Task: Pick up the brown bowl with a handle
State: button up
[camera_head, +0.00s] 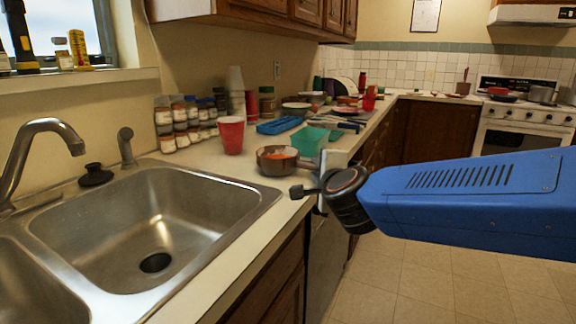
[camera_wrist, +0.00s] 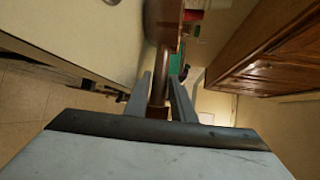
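The brown bowl (camera_head: 270,163) sits near the counter's front edge, right of the sink, with something orange showing inside it. In the wrist view the brown bowl (camera_wrist: 168,22) is at the top, with its brown handle (camera_wrist: 158,92) pointing back toward me. My gripper (camera_wrist: 160,76) has its two grey fingers apart, one on each side of the handle. A narrow gap shows between the handle and the right finger, so it does not look clamped. In the head view the gripper is seen side-on at the bowl's right, and its fingertips are hard to make out.
The sink (camera_head: 150,220) is at the left. Wooden cabinets (camera_wrist: 270,55) hang above the counter.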

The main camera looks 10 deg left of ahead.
grip_shut()
jog(key=shift+r, duration=0.1)
